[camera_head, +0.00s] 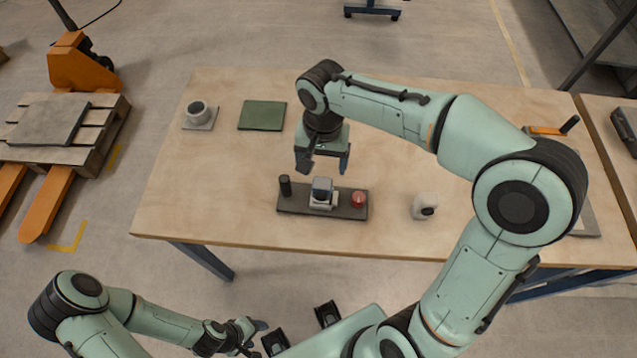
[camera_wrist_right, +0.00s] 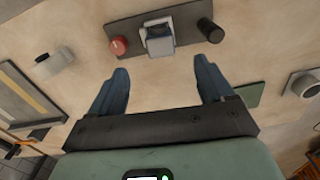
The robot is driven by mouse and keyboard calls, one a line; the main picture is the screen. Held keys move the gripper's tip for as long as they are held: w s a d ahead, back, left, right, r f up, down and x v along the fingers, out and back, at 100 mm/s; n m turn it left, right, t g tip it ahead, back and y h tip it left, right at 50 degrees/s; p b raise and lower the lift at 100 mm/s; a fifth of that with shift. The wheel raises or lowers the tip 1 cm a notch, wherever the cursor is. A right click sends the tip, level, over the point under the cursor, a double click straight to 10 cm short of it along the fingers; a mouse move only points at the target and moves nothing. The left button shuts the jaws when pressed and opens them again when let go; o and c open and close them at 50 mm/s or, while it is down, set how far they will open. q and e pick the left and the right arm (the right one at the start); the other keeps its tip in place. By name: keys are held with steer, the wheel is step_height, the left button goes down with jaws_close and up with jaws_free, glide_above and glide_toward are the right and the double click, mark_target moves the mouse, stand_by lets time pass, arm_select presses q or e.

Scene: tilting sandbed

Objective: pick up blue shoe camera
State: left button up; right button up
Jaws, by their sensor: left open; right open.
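A small block-shaped device with a blue-grey upper part and a pale base (camera_head: 322,190) sits on a dark plate (camera_head: 339,212) near the table's front edge. It looks like the blue shoe camera, though detail is too small to be sure. It also shows in the right wrist view (camera_wrist_right: 159,42), beyond the fingertips. My right gripper (camera_head: 324,166) is open and empty, pointing down above and slightly behind the device. Its two blue fingers show apart in the right wrist view (camera_wrist_right: 161,68). My left gripper (camera_head: 257,337) is open and low, in front of the table.
The plate also carries a black cylinder (camera_head: 285,186) and a red button (camera_head: 358,199). A white device with a dark lens (camera_head: 425,206) stands to the right. A grey cup-like part (camera_head: 198,112) and green mat (camera_head: 262,116) lie back left. The table's front left is clear.

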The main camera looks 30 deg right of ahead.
glide_above(322, 183)
steer(key=f, duration=0.5)
steer(key=shift+s+a+f, duration=0.2)
steer(key=shift+s, duration=0.2)
steer(key=f, duration=0.4)
steer(key=w+f, duration=0.1)
steer(key=f, duration=0.1)
steer(key=shift+d+f+b, duration=0.25)
steer(key=shift+b, duration=0.05)
steer(key=c, duration=1.1)
